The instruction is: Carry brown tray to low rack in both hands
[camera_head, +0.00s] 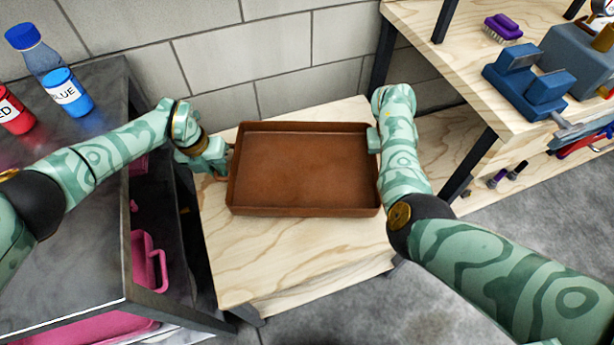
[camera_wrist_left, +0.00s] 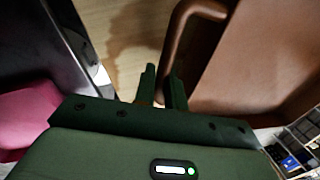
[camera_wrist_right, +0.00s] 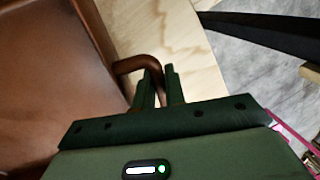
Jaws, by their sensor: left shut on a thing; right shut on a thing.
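The brown tray (camera_head: 305,168) is empty and looks about level in the head view, over the pale wooden top of the low rack (camera_head: 300,265). I cannot tell whether it touches the wood or hangs just above it. My left gripper (camera_head: 228,150) is shut on the handle at the tray's left side. The handle and tray wall also show in the left wrist view (camera_wrist_left: 178,50). My right gripper (camera_wrist_right: 160,80) is shut on the right handle (camera_wrist_right: 135,62) in the right wrist view. In the head view my right forearm partly hides that grip.
A dark metal table at left carries a blue bottle (camera_head: 68,92) and a red bottle (camera_head: 14,110); pink things (camera_head: 148,262) sit beneath it. A wooden workbench at right holds a blue vise (camera_head: 530,82) and a purple brush (camera_head: 503,27). A block wall stands behind.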

